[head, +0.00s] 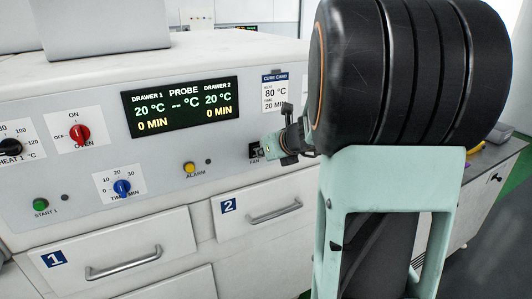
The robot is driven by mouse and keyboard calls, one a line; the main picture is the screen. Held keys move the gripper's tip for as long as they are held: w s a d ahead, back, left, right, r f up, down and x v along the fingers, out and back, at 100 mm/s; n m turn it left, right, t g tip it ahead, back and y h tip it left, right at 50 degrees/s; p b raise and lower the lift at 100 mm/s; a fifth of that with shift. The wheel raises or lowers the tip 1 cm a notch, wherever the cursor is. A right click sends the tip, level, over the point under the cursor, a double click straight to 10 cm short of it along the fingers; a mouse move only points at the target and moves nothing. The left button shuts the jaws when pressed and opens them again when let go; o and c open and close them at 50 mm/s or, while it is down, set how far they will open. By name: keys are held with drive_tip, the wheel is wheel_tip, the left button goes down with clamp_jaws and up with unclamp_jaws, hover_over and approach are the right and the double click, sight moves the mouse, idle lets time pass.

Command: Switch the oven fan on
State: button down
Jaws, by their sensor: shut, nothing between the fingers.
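The oven's white front panel (210,175) faces me. The fan switch (254,149) is a small dark switch above the label FAN, right of the yellow alarm button. My gripper (266,151) is shut with nothing in it. Its fingertips are right at the switch's right side and partly cover it. I cannot tell whether they touch it, or which way the switch is set. The display (180,107) reads 20 °C and 0 MIN for drawers 1 and 2, and dashes for the probe.
A red oven knob (79,135), blue timer knob (122,187), yellow alarm button (189,168) and green start button (40,205) sit on the panel. Below are drawer 1 (150,238) and drawer 2 (240,225), both with protruding handles. A cure card (274,92) reads 80 °C, 20 MIN. My arm hides the right side.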

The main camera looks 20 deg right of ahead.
drive_tip(key=shift+w+r, duration=0.1)
drive_tip(key=shift+w, duration=0.35)
drive_tip(key=shift+r, duration=0.1)
drive_tip(key=p, duration=0.2)
drive_tip(key=shift+w+r+p, duration=0.15)
drive_tip(key=shift+r+p, duration=0.15)
drive_tip(key=shift+p, duration=0.05)
drive_tip(key=shift+w+f+g+p, duration=0.2)
drive_tip(key=shift+g+p, duration=0.3)
drive_tip(key=shift+p, duration=0.55)
drive_tip(key=shift+r, duration=0.1)
drive_tip(key=shift+r+p, duration=0.7)
drive_tip(key=shift+p, duration=0.1)
